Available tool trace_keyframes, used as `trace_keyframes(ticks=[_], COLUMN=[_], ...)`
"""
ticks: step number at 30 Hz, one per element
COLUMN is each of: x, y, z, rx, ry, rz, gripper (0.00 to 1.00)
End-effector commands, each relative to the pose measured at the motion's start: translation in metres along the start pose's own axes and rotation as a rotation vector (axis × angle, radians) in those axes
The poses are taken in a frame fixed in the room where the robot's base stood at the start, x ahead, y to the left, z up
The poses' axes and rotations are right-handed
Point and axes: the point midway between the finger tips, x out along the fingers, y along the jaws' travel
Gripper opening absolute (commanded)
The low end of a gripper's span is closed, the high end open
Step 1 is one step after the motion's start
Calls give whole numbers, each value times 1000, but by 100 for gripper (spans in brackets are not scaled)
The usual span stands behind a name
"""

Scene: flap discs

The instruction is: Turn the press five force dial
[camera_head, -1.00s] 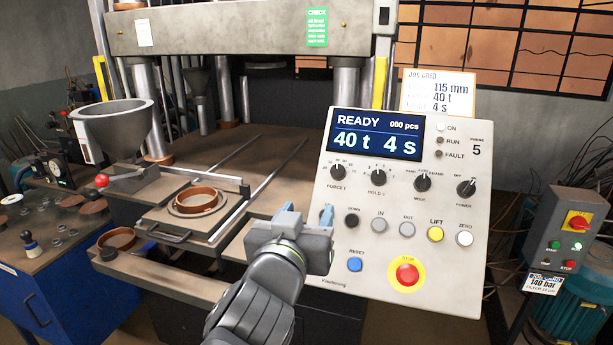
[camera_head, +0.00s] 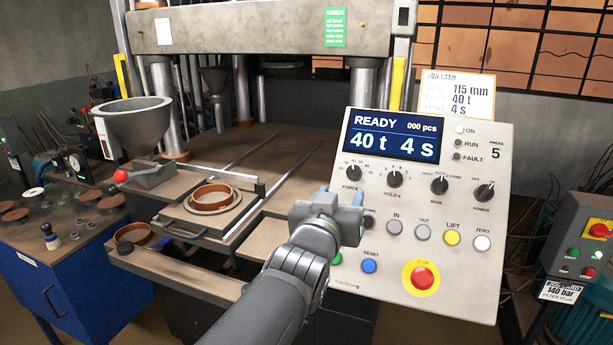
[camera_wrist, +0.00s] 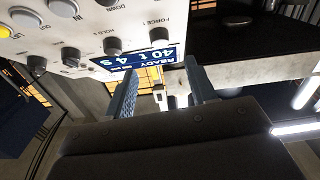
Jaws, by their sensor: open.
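The force dial (camera_head: 353,172) is a black knob with a pale pointer, leftmost in the knob row under the display on the slanted press five panel (camera_head: 480,275). The display (camera_head: 392,136) reads READY, 000 pcs, 40 t and 4 s. My gripper (camera_head: 340,193) is open and empty just below and left of the dial, covering part of the panel's lower left. In the wrist view the panel is upside down. There the force dial (camera_wrist: 159,36) shows above my open gripper (camera_wrist: 160,66), apart from both fingers.
The hold dial (camera_head: 395,179), mode dial (camera_head: 439,185) and power knob (camera_head: 484,192) stand to the right. Below are several buttons and the red stop button (camera_head: 421,277). A job card (camera_head: 460,95) above reads 115 mm, 40 t, 4 s. A press slide with a ring (camera_head: 212,196) lies left.

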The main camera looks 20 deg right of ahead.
Motion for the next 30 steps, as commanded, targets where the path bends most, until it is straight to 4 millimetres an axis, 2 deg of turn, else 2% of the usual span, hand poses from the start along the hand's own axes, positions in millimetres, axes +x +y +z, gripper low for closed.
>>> trace_keyframes(ticks=[12,18,24,30], x=[57,79,90,91], y=[0,0,0,0], z=[1,0,0,0], rx=[-1,1,0,0], ry=[-2,-1,0,1], rz=[-1,0,0,0], gripper=[51,51,51,51])
